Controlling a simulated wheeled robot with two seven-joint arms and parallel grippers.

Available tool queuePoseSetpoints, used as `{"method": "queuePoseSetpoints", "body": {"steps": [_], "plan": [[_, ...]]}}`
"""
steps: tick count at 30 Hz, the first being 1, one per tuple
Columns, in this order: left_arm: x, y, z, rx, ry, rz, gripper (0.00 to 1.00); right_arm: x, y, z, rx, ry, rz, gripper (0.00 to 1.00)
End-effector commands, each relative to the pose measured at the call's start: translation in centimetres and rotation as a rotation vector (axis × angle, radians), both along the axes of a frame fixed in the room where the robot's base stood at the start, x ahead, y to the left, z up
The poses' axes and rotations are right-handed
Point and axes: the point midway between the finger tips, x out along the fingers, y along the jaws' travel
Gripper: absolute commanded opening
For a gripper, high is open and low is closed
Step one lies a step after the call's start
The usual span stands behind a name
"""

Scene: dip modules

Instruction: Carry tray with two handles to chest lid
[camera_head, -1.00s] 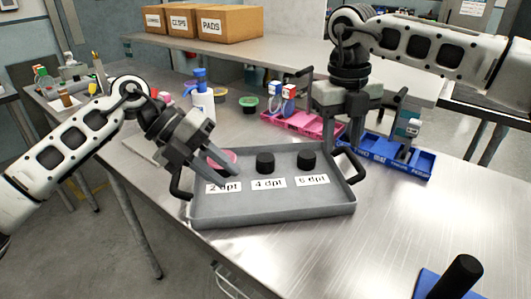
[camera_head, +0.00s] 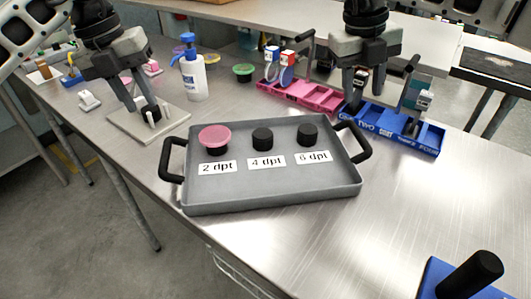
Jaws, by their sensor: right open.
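The grey tray (camera_head: 268,188) with two black handles, left (camera_head: 168,160) and right (camera_head: 358,140), lies flat on the metal table. A pink disc (camera_head: 214,137) sits on the black post labelled "2 dpt". The "4 dpt" post (camera_head: 262,138) and "6 dpt" post (camera_head: 307,134) are bare. My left gripper (camera_head: 143,107) has its fingers apart, over a small board behind and left of the tray. My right gripper (camera_head: 361,98) is open and empty, above the blue bin tray behind the tray's right side. Neither gripper touches the tray. I cannot make out a chest lid.
The small pale board (camera_head: 175,125) carries several pegs. A white pump bottle (camera_head: 192,78), a green-filled cup (camera_head: 243,73), a pink organiser (camera_head: 312,98) and a blue organiser (camera_head: 420,139) stand behind the tray. A blue base with a black post (camera_head: 468,275) stands front right. The table right of the tray is clear.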

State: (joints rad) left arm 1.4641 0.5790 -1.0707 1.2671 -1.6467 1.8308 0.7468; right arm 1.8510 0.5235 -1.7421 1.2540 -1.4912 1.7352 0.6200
Motion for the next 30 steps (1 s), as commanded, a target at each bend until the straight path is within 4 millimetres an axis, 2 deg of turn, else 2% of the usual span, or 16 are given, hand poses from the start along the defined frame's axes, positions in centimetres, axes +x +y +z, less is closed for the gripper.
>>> {"method": "queuePoseSetpoints", "body": {"steps": [1, 9, 16, 22, 30], "plan": [[0.0, -0.2, -1.2, 0.001, 0.003, -0.001, 0.27, 0.0, -0.3, -1.2, -0.001, 0.004, -0.002, 0.41], [0.0, -1.3, -6.5, 0.0, 0.003, 0.0, 0.27, 0.0, -1.4, -6.5, -0.001, 0.004, -0.003, 0.41], [0.1, -2.1, -10.5, 0.001, 0.003, -0.001, 0.27, 0.1, -2.1, -10.4, -0.001, 0.002, -0.003, 0.41], [0.2, -2.5, -12.3, -0.001, 0.001, 0.0, 0.27, 0.2, -2.5, -12.3, 0.0, 0.001, -0.002, 0.41], [0.2, -2.5, -12.7, -0.001, -0.001, 0.0, 0.27, 0.2, -2.6, -12.8, -0.001, 0.001, -0.002, 0.41]]}}
